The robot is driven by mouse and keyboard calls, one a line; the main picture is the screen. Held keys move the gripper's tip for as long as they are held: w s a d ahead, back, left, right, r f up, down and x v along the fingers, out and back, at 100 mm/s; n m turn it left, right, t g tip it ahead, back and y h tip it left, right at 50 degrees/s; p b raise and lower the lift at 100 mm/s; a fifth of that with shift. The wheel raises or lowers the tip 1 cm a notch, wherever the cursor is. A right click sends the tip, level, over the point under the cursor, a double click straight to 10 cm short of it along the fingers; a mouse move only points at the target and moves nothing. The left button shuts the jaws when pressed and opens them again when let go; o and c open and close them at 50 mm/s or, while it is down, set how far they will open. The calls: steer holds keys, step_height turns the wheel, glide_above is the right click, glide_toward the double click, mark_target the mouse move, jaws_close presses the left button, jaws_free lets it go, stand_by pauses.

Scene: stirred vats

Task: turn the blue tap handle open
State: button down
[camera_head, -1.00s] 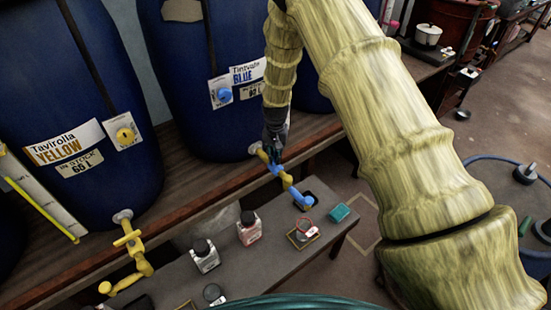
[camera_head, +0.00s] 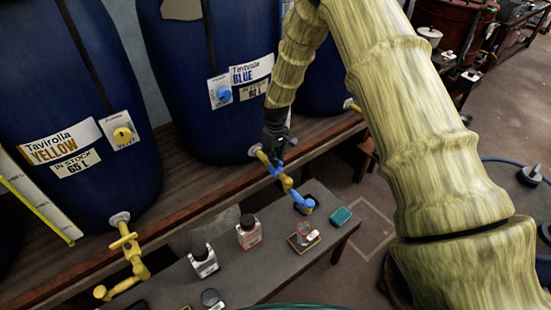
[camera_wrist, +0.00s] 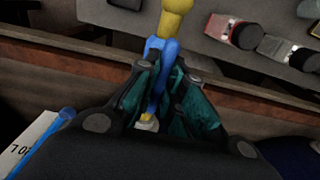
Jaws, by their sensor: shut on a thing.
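The blue tap handle (camera_wrist: 158,62) sits on the yellow tap (camera_wrist: 177,6) of the vat labelled Tintvale Blue (camera_head: 185,60). In the head view the handle (camera_head: 277,168) shows just below my gripper (camera_head: 272,145). In the wrist view my gripper (camera_wrist: 157,95) has its dark teal fingers closed on the handle from both sides. Part of the handle is hidden between the fingers. The yellow tap (camera_head: 262,157) runs from the vat down to a blue spout end (camera_head: 308,205).
The yellow vat's tap (camera_head: 130,255) juts out at the left. A wooden shelf edge (camera_head: 200,205) runs under the vats.

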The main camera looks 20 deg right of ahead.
steer(key=shift+s+f+n, duration=0.1)
steer(key=shift+n, duration=0.2)
steer(key=c, duration=1.5)
jaws_free()
steer(key=shift+d, duration=0.1)
steer(key=shift+r, duration=0.25)
step_height(320, 180, up, 12)
steer(key=shift+f, duration=0.2)
